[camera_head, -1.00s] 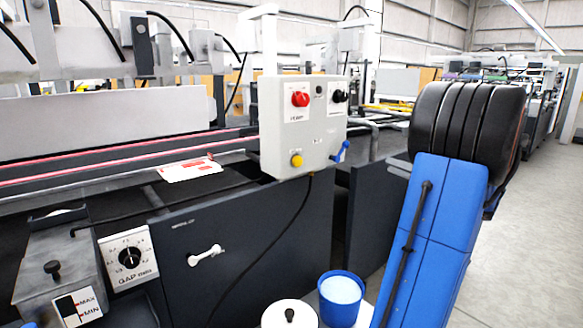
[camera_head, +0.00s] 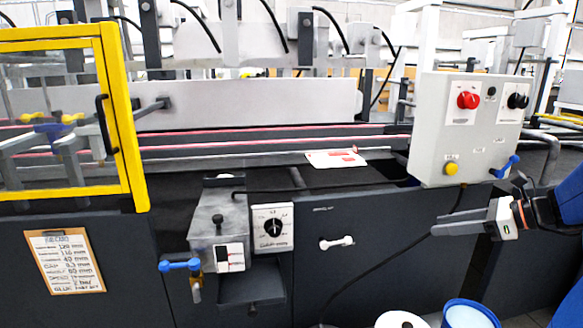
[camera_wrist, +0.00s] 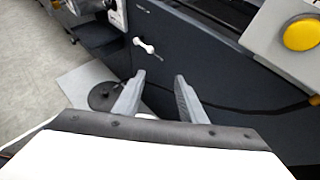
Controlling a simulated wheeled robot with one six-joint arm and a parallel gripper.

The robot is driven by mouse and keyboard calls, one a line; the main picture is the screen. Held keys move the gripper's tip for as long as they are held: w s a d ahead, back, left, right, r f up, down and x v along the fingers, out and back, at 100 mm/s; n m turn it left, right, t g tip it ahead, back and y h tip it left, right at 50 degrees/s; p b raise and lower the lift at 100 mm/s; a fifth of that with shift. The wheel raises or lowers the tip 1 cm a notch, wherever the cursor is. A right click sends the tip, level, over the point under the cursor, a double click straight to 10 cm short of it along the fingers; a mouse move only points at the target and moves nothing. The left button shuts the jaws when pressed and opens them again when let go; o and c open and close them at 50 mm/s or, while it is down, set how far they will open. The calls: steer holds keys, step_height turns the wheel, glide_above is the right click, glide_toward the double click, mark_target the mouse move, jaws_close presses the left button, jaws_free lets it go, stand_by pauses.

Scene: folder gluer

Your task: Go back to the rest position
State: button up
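My gripper (camera_head: 437,224) shows at the right of the head view, in front of the dark machine panel and below the grey control box. Its fingers point left. In the wrist view my gripper (camera_wrist: 159,78) has its two grey fingers clearly apart with nothing between them. It touches nothing that I can see. Part of my blue arm is cut off by the right edge of the head view.
The control box (camera_head: 440,142) with red, black and yellow controls and a blue lever is just above my gripper. A blue bucket (camera_head: 468,315) and white round lid (camera_head: 400,321) stand below. A yellow-framed guard (camera_head: 128,120) is at left.

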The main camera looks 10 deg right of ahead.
steer(key=s+a+f+n+g+h, duration=0.1)
steer(key=s+a+f+n+g, duration=0.1)
steer(key=s+a+f+n, duration=0.25)
steer(key=s+a+f+n+g+h, duration=0.1)
steer(key=s+a+n+g, duration=0.15)
steer(key=a+n, duration=0.4)
steer(key=s+a+f+n+h, duration=0.2)
steer(key=s+n, duration=0.3)
steer(key=n, duration=0.3)
steer(key=s+a+f+n+h, duration=0.2)
steer(key=s+n+h, duration=0.2)
steer(key=s+n, duration=0.2)
steer(key=shift+s+a+f+n+t+h, duration=0.3)
steer(key=shift+f+n+t, duration=0.1)
steer(key=shift+n, duration=0.7)
